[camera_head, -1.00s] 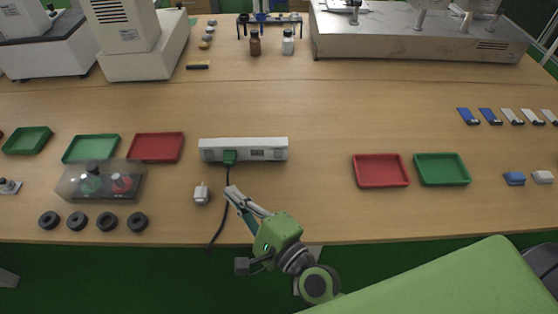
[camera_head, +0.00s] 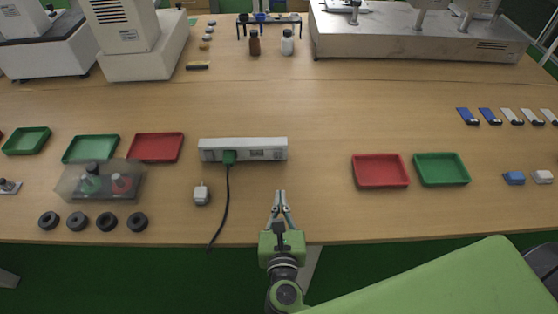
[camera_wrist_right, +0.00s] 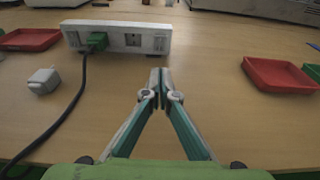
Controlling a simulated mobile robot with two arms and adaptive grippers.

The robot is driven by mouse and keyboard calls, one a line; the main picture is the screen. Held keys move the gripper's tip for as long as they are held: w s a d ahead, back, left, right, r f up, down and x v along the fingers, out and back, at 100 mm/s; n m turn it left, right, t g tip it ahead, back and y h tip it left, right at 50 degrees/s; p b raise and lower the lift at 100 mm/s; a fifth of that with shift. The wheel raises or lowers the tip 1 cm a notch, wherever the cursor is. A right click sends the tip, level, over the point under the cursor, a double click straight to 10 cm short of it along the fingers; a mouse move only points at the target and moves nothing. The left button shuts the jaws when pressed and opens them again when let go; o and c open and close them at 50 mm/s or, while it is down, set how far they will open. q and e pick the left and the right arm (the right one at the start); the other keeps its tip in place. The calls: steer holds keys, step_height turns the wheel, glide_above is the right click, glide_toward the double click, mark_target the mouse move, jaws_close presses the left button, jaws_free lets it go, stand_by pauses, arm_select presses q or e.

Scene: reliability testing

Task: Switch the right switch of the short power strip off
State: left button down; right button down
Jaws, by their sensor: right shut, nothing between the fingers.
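The short power strip (camera_head: 243,143) is a white bar lying on the table, left of the middle. A green plug (camera_head: 229,157) sits in its left part, with a dark cable running down to the table's front edge. In the right wrist view the strip (camera_wrist_right: 118,30) lies ahead and to the left, with sockets or switches on its front face too small to tell apart. My right gripper (camera_head: 279,194) is shut and empty, in front of the strip and apart from it. Its fingertips meet in the right wrist view (camera_wrist_right: 159,74). My left gripper is not in view.
A white adapter (camera_head: 202,194) lies left of the cable. Red (camera_head: 381,184) and green (camera_head: 442,183) trays stand to the right. A clear box (camera_head: 72,182) and several black rings are at the left. The table between strip and gripper is clear.

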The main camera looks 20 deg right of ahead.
mark_target(279, 154)
steer(key=shift+w, duration=0.1)
steer(key=p+x, duration=0.1)
steer(key=x, duration=0.3)
steer(key=p+x, duration=0.1)
steer(key=x, duration=0.4)
steer(key=r+p+x, duration=0.1)
steer(key=x, duration=0.3)
steer(key=shift+w+d, duration=0.2)
steer(key=shift+w, duration=0.2)
steer(key=p, duration=0.1)
steer(key=r+p, duration=0.1)
steer(key=p, duration=0.1)
steer(key=shift+w+d+g, duration=0.1)
steer(key=shift+w+g, duration=0.15)
steer(key=shift+g, duration=0.05)
steer(key=shift+f, duration=0.35)
steer(key=shift+s, duration=0.1)
